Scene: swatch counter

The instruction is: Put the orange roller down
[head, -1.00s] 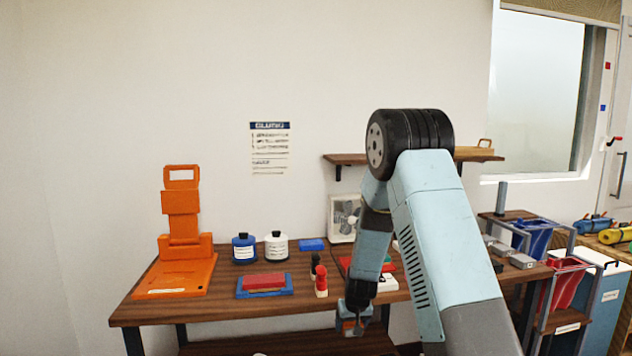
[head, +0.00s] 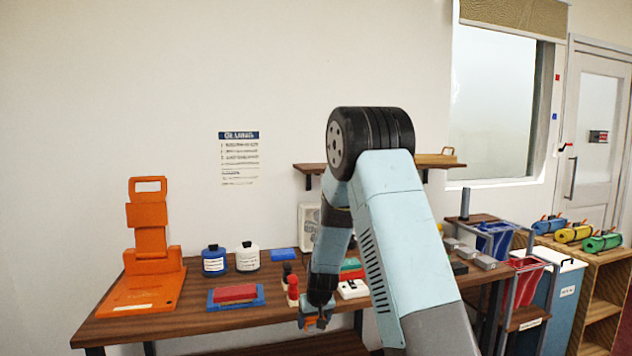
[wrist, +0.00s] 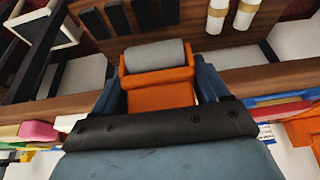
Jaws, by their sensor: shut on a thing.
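My gripper (wrist: 153,95) is shut on the orange roller (wrist: 158,97), an orange body with a grey cylinder, seen between the blue fingers in the wrist view. In the head view my gripper (head: 317,316) hangs at the front edge of the wooden counter (head: 190,327), with a bit of orange showing at its tip. Most of the roller is hidden there. I cannot tell whether it touches anything below.
On the counter stand an orange stand (head: 150,255), a blue bottle (head: 214,260), a white bottle (head: 247,257), a red block on a blue tray (head: 235,294) and a small red-based stamp (head: 292,290). Right of it are blue (head: 495,240) and red bins (head: 527,277).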

